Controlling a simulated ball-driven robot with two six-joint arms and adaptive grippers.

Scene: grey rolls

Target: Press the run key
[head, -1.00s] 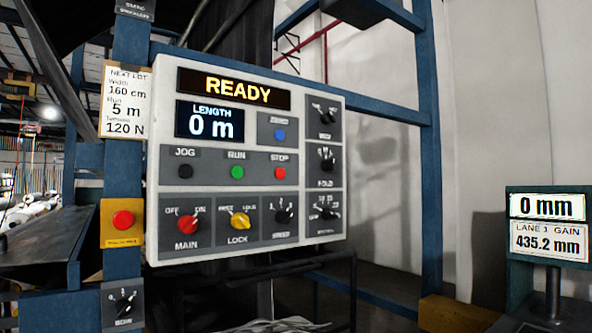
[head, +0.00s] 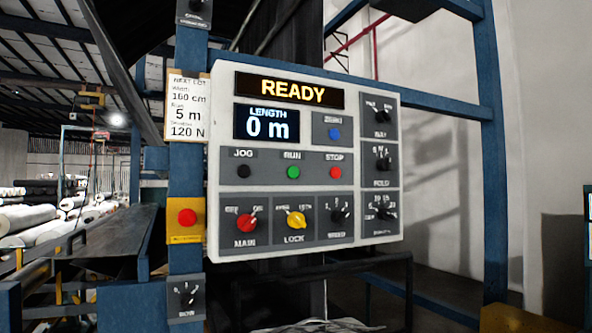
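The run key is a green round button (head: 293,172) under the word RUN, in the middle row of the white control panel (head: 228,215). A black JOG button (head: 243,172) is to its left and a red STOP button (head: 335,172) to its right. The display (head: 289,90) above reads READY, and the length display (head: 267,123) reads 0 m. The red MAIN knob (head: 246,224) and yellow LOCK knob (head: 296,220) sit below. Neither of my grippers shows in the head view.
A red button on a yellow box (head: 187,218) is on the blue post left of the panel, with a dial (head: 185,296) below it. A lot card (head: 187,107) hangs above. White rolls (head: 28,217) lie at far left. A yellow block (head: 502,318) is at lower right.

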